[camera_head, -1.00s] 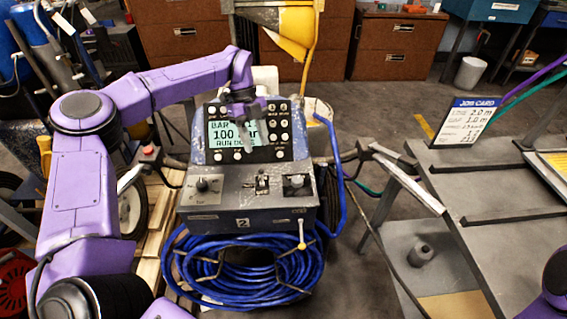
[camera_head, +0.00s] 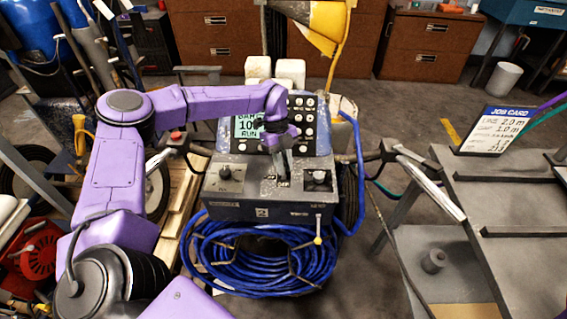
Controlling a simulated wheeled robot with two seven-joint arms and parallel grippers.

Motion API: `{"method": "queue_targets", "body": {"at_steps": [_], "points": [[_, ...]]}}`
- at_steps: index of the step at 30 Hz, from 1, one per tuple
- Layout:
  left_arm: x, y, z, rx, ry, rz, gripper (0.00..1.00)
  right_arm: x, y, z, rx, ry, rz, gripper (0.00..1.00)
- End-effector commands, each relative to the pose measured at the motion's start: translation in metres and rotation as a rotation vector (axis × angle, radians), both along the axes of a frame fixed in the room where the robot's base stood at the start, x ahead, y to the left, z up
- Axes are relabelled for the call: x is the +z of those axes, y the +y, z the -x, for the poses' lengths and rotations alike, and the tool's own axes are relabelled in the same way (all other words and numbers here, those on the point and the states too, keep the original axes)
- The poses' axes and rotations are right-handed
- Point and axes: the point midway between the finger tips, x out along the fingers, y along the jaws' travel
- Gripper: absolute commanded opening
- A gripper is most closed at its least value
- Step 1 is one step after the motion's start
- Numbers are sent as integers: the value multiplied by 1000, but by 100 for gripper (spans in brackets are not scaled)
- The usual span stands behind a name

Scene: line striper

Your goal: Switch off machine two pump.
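Machine two, marked by a "2" plate (camera_head: 262,212), stands in the middle of the view. Its sloped grey panel carries a left knob (camera_head: 226,172), a small central switch (camera_head: 282,184) and a right knob (camera_head: 318,178). Behind them is a lit display (camera_head: 246,127), partly hidden by my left arm, with the word RUN showing. My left gripper (camera_head: 284,167) points down just above the central switch and partly covers it. I cannot tell whether it touches the switch or whether its fingers are apart. The pump markings are too small to read. My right gripper is not in view.
A coiled blue hose (camera_head: 250,255) hangs on the machine's front. Handlebars (camera_head: 390,150) stick out at both sides. A grey table (camera_head: 500,205) with a job card (camera_head: 497,130) stands at right. A yellow hopper (camera_head: 328,25) is behind the machine.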

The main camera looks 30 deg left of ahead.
Motion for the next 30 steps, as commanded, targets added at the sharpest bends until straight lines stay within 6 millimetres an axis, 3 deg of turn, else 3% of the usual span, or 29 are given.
{"method": "queue_targets", "body": {"at_steps": [8,17,30], "points": [[0,0,1,2,-16,-10,0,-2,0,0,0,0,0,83],[1,-4,7,0,-154,-89,0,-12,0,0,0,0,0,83],[-2,-13,20,-1,-487,-292,0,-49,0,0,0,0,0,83]]}}
